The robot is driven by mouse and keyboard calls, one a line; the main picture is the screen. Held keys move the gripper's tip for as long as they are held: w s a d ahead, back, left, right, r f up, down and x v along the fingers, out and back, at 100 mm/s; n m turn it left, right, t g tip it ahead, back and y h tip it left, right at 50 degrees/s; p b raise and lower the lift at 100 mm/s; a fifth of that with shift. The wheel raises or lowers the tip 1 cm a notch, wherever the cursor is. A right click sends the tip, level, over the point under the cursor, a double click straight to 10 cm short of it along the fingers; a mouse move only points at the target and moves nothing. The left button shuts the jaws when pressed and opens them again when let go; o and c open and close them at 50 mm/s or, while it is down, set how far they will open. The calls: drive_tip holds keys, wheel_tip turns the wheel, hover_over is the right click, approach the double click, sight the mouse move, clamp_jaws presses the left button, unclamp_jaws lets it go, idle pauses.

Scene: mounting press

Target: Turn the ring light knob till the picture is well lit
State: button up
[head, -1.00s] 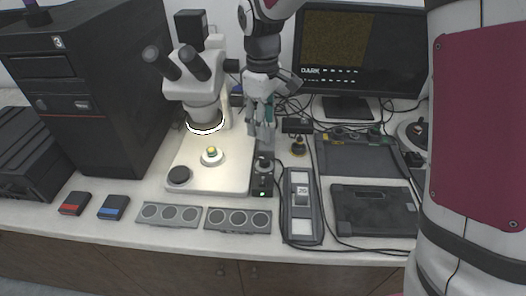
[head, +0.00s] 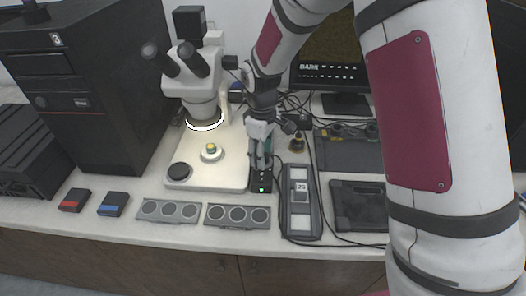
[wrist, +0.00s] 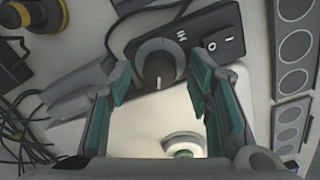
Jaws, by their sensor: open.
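The ring light knob (wrist: 158,66) is a dark round dial with a pale pointer line, on a black control box (wrist: 215,30) with a rocker switch. My gripper (head: 261,163) is open and points down over the box. In the wrist view its teal-padded fingers (wrist: 160,84) are apart, one on each side of the knob; I cannot tell whether they touch it. The monitor (head: 325,71) shows a dark picture and the word DARK. The microscope's ring light (head: 205,125) glows white.
The microscope base (head: 220,178) stands just left of the box. Two trays of round wells (head: 238,216) lie in front. Cables run behind and to the right.

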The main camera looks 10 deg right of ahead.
clamp_jaws()
drive_tip(key=m, duration=0.5)
drive_tip(key=shift+m, duration=0.3)
drive_tip(key=m+p, duration=0.1)
drive_tip(key=m, duration=0.5)
drive_tip(key=shift+w, duration=0.1)
idle(0.5)
unclamp_jaws()
